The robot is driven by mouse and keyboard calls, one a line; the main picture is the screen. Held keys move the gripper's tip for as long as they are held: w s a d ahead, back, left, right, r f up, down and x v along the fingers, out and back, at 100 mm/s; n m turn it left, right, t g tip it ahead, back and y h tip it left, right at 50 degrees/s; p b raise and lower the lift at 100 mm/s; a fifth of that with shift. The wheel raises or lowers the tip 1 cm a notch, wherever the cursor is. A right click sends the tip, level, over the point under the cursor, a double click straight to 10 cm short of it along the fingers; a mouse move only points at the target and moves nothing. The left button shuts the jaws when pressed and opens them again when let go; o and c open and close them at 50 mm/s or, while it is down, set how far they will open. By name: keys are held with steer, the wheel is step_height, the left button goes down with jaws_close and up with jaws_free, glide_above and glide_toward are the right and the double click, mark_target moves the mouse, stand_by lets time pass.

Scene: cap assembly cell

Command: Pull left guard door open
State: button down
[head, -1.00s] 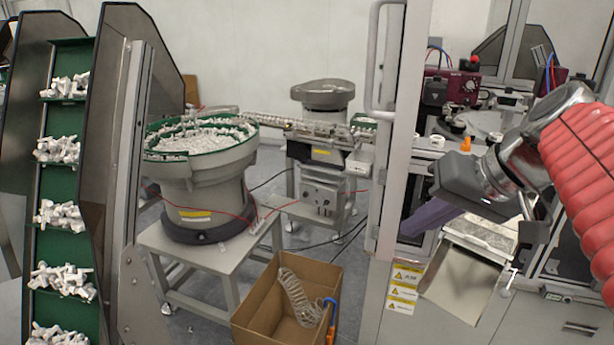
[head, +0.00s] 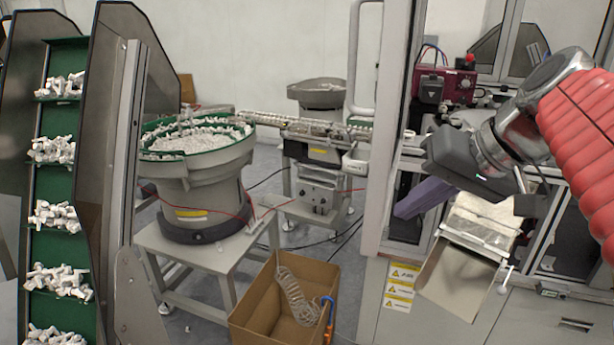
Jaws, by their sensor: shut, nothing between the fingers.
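The left guard door is a pale framed panel seen nearly edge-on (head: 376,190), with a long white bar handle (head: 352,70) on its left side. It stands at the left front corner of the machine cell, swung out from the opening. My gripper (head: 400,210) has a dark grey body and purple fingers pointing down and left. The fingers are shut and empty, inside the opening just right of the door's lower frame. Whether they touch the frame cannot be told. The handle is free of my gripper.
A metal chute (head: 462,275) slopes out below my gripper. A bowl feeder (head: 195,170) on a table (head: 215,255) stands left. An open cardboard box (head: 255,325) lies on the floor between. A maroon device (head: 445,85) sits inside the cell. Some floor left of the door is clear.

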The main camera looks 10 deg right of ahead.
step_height(320, 180, up, 7)
stand_by(0.3)
steer(key=shift+f, duration=0.1)
steer(key=shift+w, duration=0.1)
steer(key=s+d+f+m+h, duration=0.1)
steer(key=d+f+m+h, duration=0.15)
steer(key=f, duration=1.05)
steer(key=s+a+f+n+h, duration=0.1)
steer(key=s+a+f+n, duration=0.4)
steer(key=s+a+f, duration=0.3)
steer(key=a+f, duration=0.3)
steer(key=f, duration=0.2)
steer(key=shift+s+g, duration=0.15)
steer(key=shift+g, duration=0.25)
